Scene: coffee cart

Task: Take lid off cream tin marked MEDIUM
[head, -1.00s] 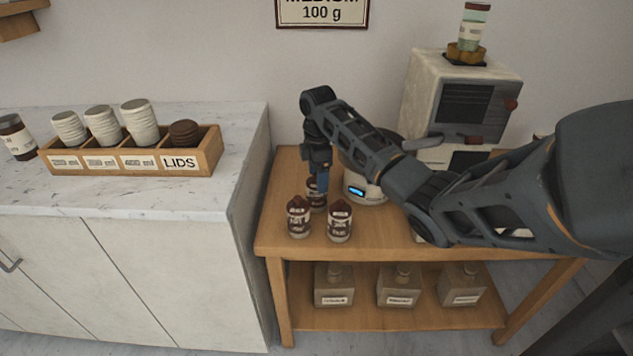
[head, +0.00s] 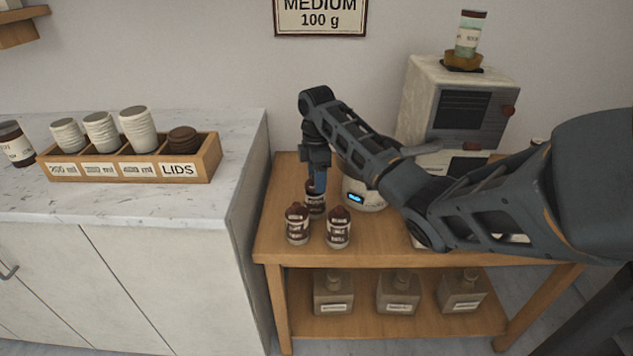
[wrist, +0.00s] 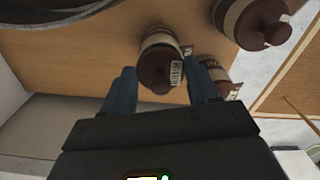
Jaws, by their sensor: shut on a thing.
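Three cream tins with dark brown knobbed lids stand on the wooden cart: front left (head: 297,226), front right (head: 338,230) and a rear one (head: 315,205). My gripper (head: 317,184) points down over the rear tin. In the wrist view, my gripper (wrist: 162,84) has its blue fingers on both sides of that tin's brown lid (wrist: 155,68), shut on it. A small paper tag with lettering is on this lid, too blurred to read surely. I cannot tell whether the lid is apart from the tin.
A white device with a lit display (head: 356,198) stands just right of the rear tin. A grinder-like machine (head: 455,105) is behind my arm. On the left counter is a wooden cup tray (head: 130,172) with a LIDS compartment. A wall sign (head: 320,17) reads MEDIUM 100 g.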

